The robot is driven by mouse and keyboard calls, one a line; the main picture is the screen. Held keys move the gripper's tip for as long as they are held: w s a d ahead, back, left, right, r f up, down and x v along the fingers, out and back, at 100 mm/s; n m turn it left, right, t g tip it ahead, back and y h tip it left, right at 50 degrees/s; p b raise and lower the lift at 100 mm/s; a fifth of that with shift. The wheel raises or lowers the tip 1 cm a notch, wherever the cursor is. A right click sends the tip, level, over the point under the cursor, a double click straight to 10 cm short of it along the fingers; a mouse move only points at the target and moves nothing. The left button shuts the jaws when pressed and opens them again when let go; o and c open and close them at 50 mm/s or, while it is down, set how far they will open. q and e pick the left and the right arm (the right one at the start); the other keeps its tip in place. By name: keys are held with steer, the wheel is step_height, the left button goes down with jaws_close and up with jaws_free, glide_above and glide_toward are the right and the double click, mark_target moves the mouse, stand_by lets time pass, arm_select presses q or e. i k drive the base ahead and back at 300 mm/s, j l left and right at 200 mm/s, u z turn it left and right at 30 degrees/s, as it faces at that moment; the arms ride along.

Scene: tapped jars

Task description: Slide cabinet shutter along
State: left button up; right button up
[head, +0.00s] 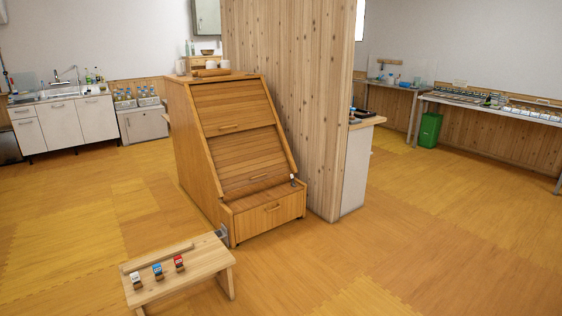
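A wooden cabinet (174,140) with a sloped front stands near the middle of the head view, against a tall wooden partition. Its slope carries an upper slatted shutter panel (229,95) and a lower slatted shutter panel (246,160), each with a small handle. Both panels appear to cover the front, and the inside is hidden. Below them is a drawer front (265,218) with a handle. A small light-topped item (293,181) sits at the right of the ledge above the drawer. Neither gripper shows in this view.
A low wooden bench (205,262) with several small coloured items stands before the cabinet at front left. The wooden partition (285,90) rises behind it. A sink counter (60,125) is at far left, a long table (500,108) and green bin (429,129) at right. Open floor lies front right.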

mark_target(240, 159)
steer(key=i, duration=2.9)
